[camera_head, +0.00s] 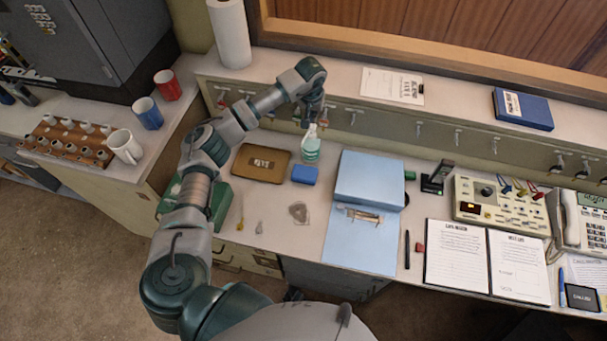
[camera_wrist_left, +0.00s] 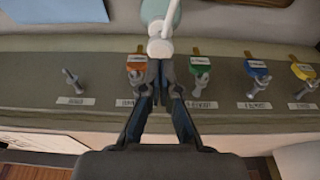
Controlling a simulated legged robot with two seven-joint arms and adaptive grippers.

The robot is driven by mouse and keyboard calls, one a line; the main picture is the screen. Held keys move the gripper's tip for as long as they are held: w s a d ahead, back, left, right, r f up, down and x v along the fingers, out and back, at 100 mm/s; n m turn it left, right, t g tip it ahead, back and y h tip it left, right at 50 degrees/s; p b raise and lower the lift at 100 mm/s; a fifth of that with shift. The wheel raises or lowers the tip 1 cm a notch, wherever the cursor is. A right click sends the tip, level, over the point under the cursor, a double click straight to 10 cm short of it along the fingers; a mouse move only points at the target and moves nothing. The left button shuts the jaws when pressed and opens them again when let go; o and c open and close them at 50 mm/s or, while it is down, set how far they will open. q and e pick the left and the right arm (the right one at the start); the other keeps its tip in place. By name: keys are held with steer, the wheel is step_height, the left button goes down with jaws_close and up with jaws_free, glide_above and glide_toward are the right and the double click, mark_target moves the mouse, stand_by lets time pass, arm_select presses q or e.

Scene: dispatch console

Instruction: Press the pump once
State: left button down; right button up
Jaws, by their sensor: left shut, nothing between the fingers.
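The pump bottle (camera_head: 311,150) stands on the desk under the back shelf, with a teal-green body and a white pump top. In the left wrist view its white pump head (camera_wrist_left: 160,45) shows right at the fingertips, with part of the green body (camera_wrist_left: 172,10) above it in the picture. My left gripper (camera_head: 312,122) is over the bottle, pointing down. In the left wrist view the gripper (camera_wrist_left: 163,68) is shut and empty, its tips at or just above the pump head; I cannot tell whether they touch. My right gripper is not in view.
The shelf front carries hooks with coloured key tags (camera_wrist_left: 200,63) close to the gripper. A paper roll (camera_head: 229,35) stands on the shelf.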

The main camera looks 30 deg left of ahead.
mark_target(312, 125)
arm_select(q)
steer(key=shift+f, duration=0.1)
stand_by(0.6)
steer(key=shift+f+b, duration=0.9)
steer(key=shift+f, duration=0.75)
steer(key=shift+s, duration=0.1)
steer(key=shift+r, duration=0.2)
steer(key=shift+r+p, duration=1)
steer(key=shift+r, duration=0.45)
step_height(312, 125, up, 6)
steer(key=p, duration=0.4)
